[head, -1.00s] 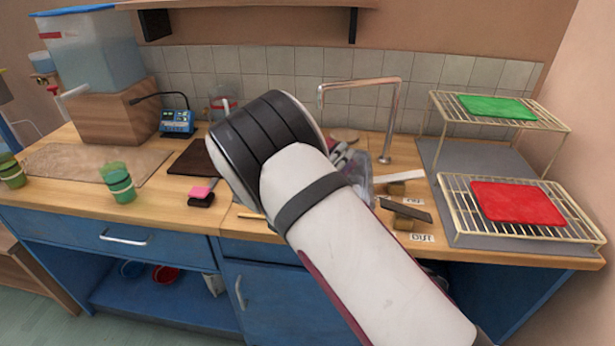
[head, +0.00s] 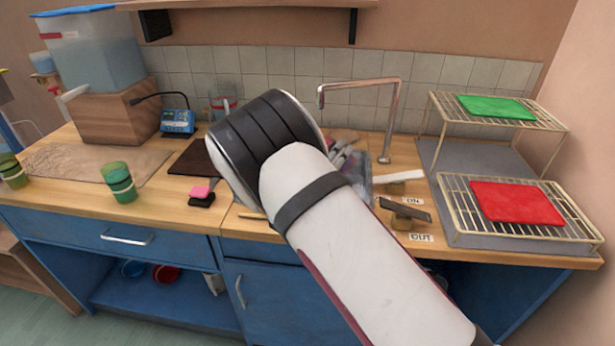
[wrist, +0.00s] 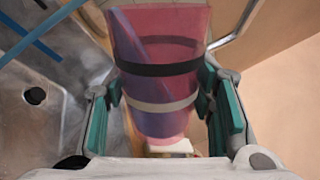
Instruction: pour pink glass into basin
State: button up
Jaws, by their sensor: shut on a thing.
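The pink glass (wrist: 157,125), with a dark band and a pale band, is between the two teal-padded fingers of my gripper (wrist: 160,92) in the wrist view. My gripper is shut on it. A slanted bluish-purple area shows inside the glass; I cannot tell for sure whether it is liquid. The grey metal basin (wrist: 62,72) with a dark round drain lies behind and to the left of the glass. In the head view my arm hides the glass and most of the basin.
A bent metal tap (head: 391,120) rises behind the basin area. Wire racks with a green mat (head: 496,107) and a red mat (head: 517,203) stand at right. A green glass (head: 120,183) and a pink sponge (head: 201,191) are on the counter at left.

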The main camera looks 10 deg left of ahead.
jog(key=shift+f+n, duration=0.15)
jog(key=shift+n, duration=0.75)
jog(key=shift+w+a+r+n+y, duration=0.15)
jog(key=shift+a+r+n, duration=0.15)
jog(key=shift+n, duration=0.2)
jog(key=shift+w+a+r+n+y, duration=0.1)
jog(key=shift+a+r+n+y, duration=0.05)
jog(key=shift+a+n, duration=0.3)
dwell(0.7)
jog(key=shift+w+a+f+n+t, duration=0.15)
jog(key=shift+f+n+t, duration=0.15)
jog(key=shift+n, duration=0.65)
dwell(0.4)
jog(key=shift+r+y+p, duration=0.1)
jog(key=shift+y+p, duration=0.2)
